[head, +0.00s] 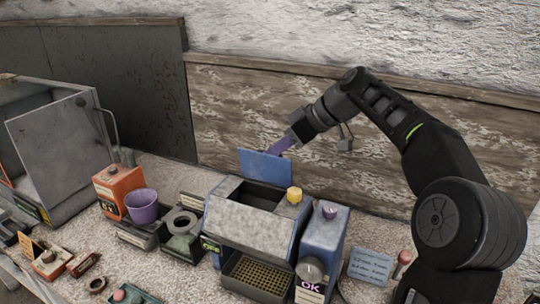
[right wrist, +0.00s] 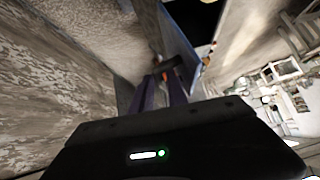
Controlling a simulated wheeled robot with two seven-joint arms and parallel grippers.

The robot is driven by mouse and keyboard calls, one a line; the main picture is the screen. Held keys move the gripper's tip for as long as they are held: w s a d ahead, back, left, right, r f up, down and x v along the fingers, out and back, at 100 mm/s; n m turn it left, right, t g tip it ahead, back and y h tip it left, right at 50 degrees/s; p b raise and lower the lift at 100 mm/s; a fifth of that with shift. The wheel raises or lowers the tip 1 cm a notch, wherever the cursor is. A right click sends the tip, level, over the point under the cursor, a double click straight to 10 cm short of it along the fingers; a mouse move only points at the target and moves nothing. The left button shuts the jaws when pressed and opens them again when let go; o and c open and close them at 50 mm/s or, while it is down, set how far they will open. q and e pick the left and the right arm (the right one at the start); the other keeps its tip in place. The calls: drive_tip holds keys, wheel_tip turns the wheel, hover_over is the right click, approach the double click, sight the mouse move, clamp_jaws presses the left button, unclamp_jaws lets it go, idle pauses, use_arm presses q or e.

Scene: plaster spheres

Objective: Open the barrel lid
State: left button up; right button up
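The blue barrel lid (head: 262,166) stands raised and tilted up at the back of the grey and blue machine (head: 245,218), with a dark opening in front of it. My right gripper (head: 272,152) reaches in from the right, its purple fingers at the lid's upper right edge. In the right wrist view the two purple fingers (right wrist: 160,80) are apart with a gap between them, and the blue lid (right wrist: 180,42) is just right of them. A small dark piece lies near the fingertips; I cannot tell whether they touch it. My left gripper is not in view.
A blue container with a purple knob (head: 323,238) stands right of the machine. Left of it are a purple cup (head: 142,206), an orange box (head: 116,188) and a grey cabinet (head: 60,145). A wall (head: 240,110) rises close behind the table.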

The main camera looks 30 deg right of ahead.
drive_tip(key=v, duration=0.5)
drive_tip(key=shift+s+d+r+b, duration=0.15)
drive_tip(key=shift+s+r+b, duration=0.05)
drive_tip(key=shift+b, duration=0.1)
